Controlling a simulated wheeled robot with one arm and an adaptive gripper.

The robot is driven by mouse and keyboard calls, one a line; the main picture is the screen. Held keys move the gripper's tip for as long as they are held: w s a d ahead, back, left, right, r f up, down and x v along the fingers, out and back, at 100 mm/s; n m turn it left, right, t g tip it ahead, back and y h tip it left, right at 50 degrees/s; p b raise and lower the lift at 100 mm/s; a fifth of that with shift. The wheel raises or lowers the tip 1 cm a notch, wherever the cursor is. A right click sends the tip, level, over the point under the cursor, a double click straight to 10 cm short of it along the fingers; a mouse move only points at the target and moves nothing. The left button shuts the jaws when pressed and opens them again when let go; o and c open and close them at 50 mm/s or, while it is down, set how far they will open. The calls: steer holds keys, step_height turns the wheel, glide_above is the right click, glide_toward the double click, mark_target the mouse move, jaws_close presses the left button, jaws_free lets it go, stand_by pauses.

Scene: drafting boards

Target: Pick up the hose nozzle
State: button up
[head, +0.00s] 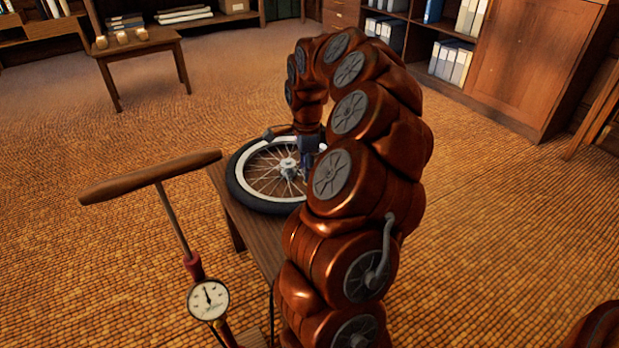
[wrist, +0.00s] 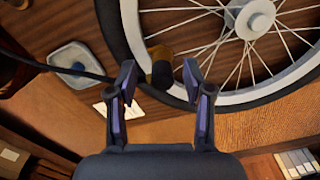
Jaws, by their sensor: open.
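The hose nozzle appears to be the short yellow and dark piece (wrist: 161,70) in the wrist view. It lies at the wheel's rim, between my fingertips as seen from the wrist. My gripper (wrist: 160,75) is open, one finger on each side of it in the picture; I see no contact. In the head view my gripper (head: 309,160) points down over the wheel, and I cannot make out the nozzle for certain there.
A spoked wheel (head: 240,192) with a black tyre lies on a wooden table (head: 238,215). A pump with a gauge (head: 208,299) stands in front. The wrist view shows a pale blue-white dish (wrist: 72,57) and a white card (wrist: 122,109) beside the tyre.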

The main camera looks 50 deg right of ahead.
steer(key=shift+f, duration=0.75)
jaws_close()
